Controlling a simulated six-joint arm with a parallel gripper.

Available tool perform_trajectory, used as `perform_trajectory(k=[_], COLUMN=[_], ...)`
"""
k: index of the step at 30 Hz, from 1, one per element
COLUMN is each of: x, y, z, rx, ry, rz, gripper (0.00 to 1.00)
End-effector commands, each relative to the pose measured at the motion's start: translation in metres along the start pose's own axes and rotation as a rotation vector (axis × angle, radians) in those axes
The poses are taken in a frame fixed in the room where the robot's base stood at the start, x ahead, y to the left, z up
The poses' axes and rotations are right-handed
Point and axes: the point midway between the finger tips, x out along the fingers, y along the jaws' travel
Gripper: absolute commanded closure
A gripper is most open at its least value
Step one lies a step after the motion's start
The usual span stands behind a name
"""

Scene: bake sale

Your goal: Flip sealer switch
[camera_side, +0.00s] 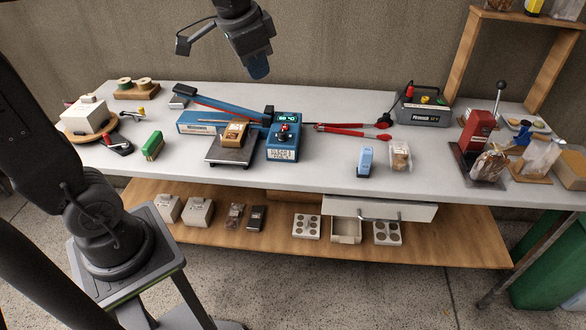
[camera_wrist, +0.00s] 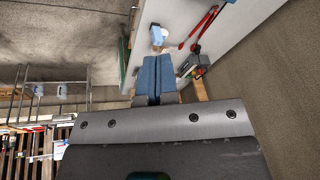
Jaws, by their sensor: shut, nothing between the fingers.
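The sealer is a blue machine in the middle of the table in the side view, with a long blue arm (camera_side: 225,108) and a blue control box (camera_side: 283,152). The box has a lit green display (camera_side: 288,118) and a small red-and-black switch (camera_side: 284,134) on top. My gripper (camera_side: 259,72) hangs in the air above and behind the sealer, well clear of it. In the wrist view my gripper (camera_wrist: 156,62) has its two blue fingers together with nothing between them. The sealer is not visible in the wrist view.
A small package (camera_side: 235,133) sits on a dark plate in front of the sealer. Red-handled tongs (camera_side: 340,130) lie to its right, near a blue-and-white item (camera_side: 366,161) and a bag (camera_side: 400,155). A power unit (camera_side: 424,112) and red lever press (camera_side: 477,130) stand farther right.

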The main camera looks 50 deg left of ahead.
Motion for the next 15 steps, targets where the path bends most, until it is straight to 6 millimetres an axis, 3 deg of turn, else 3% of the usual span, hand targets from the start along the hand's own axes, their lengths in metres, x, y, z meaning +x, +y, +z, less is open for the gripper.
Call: perform_trajectory(k=[3, 9, 15], x=[-0.011, -0.006, 0.002], y=[0.035, 0.073, 0.087], z=[0.042, 0.098, 0.122], rx=[-0.087, -0.217, -0.277], ry=[0.064, 0.144, 0.176], rz=[-0.004, 0.009, 0.021], gripper=[1.0, 1.0, 1.0])
